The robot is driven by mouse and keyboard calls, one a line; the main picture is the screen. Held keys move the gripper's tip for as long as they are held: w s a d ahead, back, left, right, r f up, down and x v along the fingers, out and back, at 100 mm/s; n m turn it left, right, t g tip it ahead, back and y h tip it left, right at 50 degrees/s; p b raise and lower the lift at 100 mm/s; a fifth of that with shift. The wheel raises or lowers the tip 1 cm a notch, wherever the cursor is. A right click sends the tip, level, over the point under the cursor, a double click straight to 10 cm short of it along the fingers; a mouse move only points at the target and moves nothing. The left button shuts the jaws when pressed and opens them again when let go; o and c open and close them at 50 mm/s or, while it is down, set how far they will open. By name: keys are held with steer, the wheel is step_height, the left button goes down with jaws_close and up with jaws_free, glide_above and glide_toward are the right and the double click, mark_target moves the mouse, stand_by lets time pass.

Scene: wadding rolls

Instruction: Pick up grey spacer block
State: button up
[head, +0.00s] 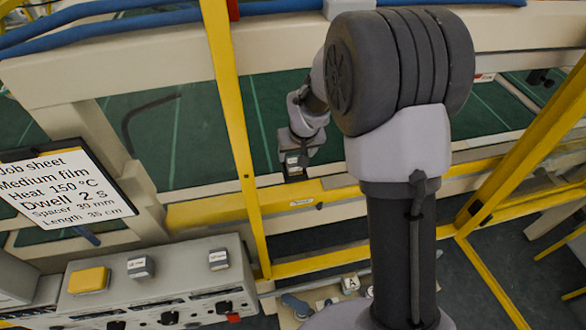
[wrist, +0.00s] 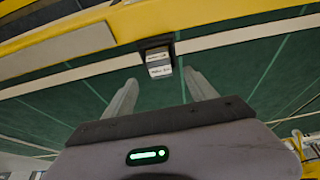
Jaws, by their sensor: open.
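A small grey block with a pale label (wrist: 159,68) sits at a dark holder by the yellow beam in the wrist view. I take it to be the grey spacer block; its label is too small to read. My gripper (wrist: 161,86) is open and empty, its two fingers pointing toward the block, which shows just beyond the fingertips and between their lines. In the head view my gripper (head: 294,150) is small and far off, close above the yellow beam. The block is hard to separate from the gripper there.
A grey console (head: 165,290) at lower left carries a yellow block (head: 88,281) and two small grey labelled blocks (head: 140,267) (head: 218,260). A job sheet (head: 62,190) reads spacer 30 mm. Yellow posts (head: 235,130) and a yellow beam (head: 330,196) frame the green surface (head: 200,135).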

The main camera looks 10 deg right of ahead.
mark_target(294, 161)
steer(key=b+x, duration=0.2)
steer(key=x, duration=0.4)
steer(key=shift+w, duration=0.1)
steer(key=shift+r, duration=0.15)
steer(key=shift+c, duration=0.6)
jaws_close()
